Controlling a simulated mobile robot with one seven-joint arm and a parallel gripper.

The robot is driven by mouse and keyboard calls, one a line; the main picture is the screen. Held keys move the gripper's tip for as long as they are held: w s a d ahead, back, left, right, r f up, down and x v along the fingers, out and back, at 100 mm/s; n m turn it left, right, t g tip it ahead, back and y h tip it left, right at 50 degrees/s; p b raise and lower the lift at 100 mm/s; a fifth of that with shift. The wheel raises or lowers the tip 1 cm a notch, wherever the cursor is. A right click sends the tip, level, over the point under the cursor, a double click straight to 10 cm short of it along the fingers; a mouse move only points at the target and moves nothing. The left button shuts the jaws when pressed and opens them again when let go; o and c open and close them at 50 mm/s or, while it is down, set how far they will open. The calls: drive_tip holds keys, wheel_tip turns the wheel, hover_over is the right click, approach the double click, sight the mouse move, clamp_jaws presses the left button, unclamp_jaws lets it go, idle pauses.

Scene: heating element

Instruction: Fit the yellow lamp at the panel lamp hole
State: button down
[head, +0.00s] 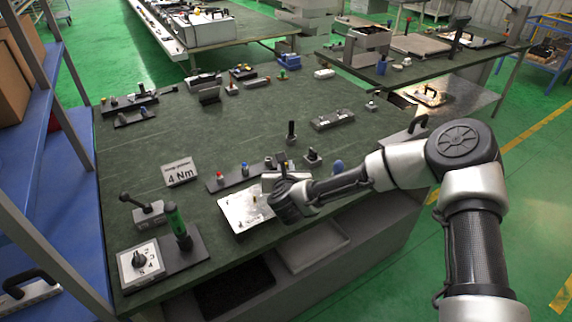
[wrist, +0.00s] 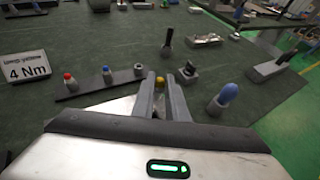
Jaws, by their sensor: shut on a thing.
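In the head view only a small yellow spot of the lamp (head: 286,164) shows at the fingers. The pale metal panel (head: 236,212) lies on the dark green bench, to the left of and close to my gripper. A small yellow mark (head: 254,198) shows on it. I cannot make out the lamp hole.
A dark strip (wrist: 84,91) with red, blue and grey-topped pieces lies just beyond my gripper. A dark block (head: 312,158) and a blue-topped piece (head: 337,167) stand to the right. A "4 Nm" sign (head: 180,172) and a green-handled tool (head: 177,222) stand left.

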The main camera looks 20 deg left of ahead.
drive_tip(key=shift+f+b, duration=0.1)
drive_tip(key=shift+b, duration=0.3)
wheel_tip(320, 180, down, 6)
drive_tip(key=b, duration=0.5)
drive_tip(key=shift+r+b, duration=0.2)
drive_tip(key=shift+b, duration=0.1)
drive_tip(key=shift+b, duration=0.8)
idle(1.5)
drive_tip(key=shift+d+f+b, duration=0.1)
drive_tip(key=shift+f+b, duration=1.75)
drive_tip(key=c, duration=1.7)
unclamp_jaws()
drive_tip(key=shift+s+r, duration=0.1)
drive_tip(key=shift+s, duration=0.05)
drive_tip(key=v, duration=1.7)
drive_tip(key=shift+s+p, duration=0.15)
drive_tip(key=shift+p, duration=0.2)
